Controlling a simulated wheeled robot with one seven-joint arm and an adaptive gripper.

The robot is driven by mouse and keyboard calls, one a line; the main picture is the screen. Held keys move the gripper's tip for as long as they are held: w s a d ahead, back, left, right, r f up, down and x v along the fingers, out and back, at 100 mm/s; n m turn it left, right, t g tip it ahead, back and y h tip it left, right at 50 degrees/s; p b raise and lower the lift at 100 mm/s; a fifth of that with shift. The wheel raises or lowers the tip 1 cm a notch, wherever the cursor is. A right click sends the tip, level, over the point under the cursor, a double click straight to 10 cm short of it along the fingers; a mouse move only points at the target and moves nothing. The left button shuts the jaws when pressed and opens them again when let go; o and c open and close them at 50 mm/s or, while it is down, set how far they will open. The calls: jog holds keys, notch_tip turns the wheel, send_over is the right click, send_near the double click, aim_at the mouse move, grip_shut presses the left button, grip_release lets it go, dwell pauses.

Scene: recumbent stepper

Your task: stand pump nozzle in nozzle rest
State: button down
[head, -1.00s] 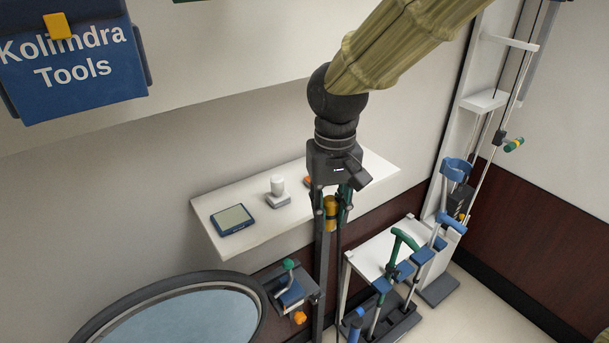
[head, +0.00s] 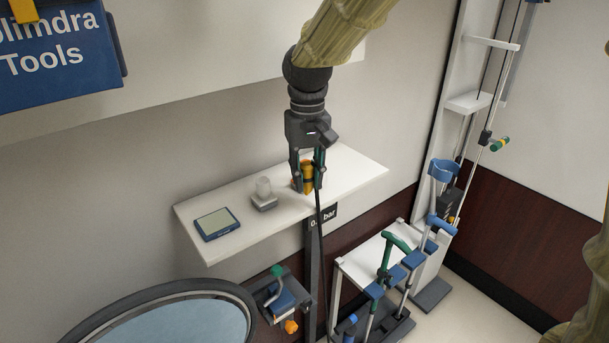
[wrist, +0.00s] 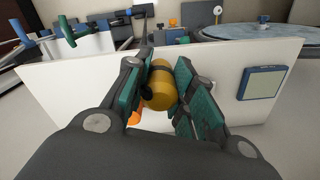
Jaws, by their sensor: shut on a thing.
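The pump nozzle (head: 308,174) is a yellow-orange cylinder with a dark band and a black hose running down from it. In the wrist view the nozzle (wrist: 160,86) sits between the two green-padded fingers of my gripper (head: 307,172), which is shut on it. My gripper is above the right half of the white shelf (head: 350,178). A small orange piece (wrist: 134,117) shows beside the left finger in the wrist view. It may be the nozzle rest, but it is mostly hidden. I cannot tell whether the nozzle touches anything below it.
A white knob on a grey base (head: 264,195) and a blue-framed tablet (head: 217,224) are on the shelf to the left. Crutches in a rack (head: 385,280) are at lower right.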

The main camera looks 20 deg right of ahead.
jog(key=w, duration=0.1)
jog(key=w+p, duration=0.1)
jog(key=w, duration=0.1)
jog(key=shift+w+d+f, duration=0.15)
jog(key=shift+w+d, duration=0.15)
jog(key=shift+w, duration=0.05)
jog(key=shift+f+p, duration=0.35)
jog(key=shift+p, duration=0.25)
jog(key=shift+f+p, duration=0.75)
jog(key=shift+f, duration=0.65)
jog(key=shift+s+f, duration=0.1)
jog(key=c, duration=1.3)
grip_release()
jog(key=shift+f, duration=0.1)
jog(key=shift+o, duration=0.5)
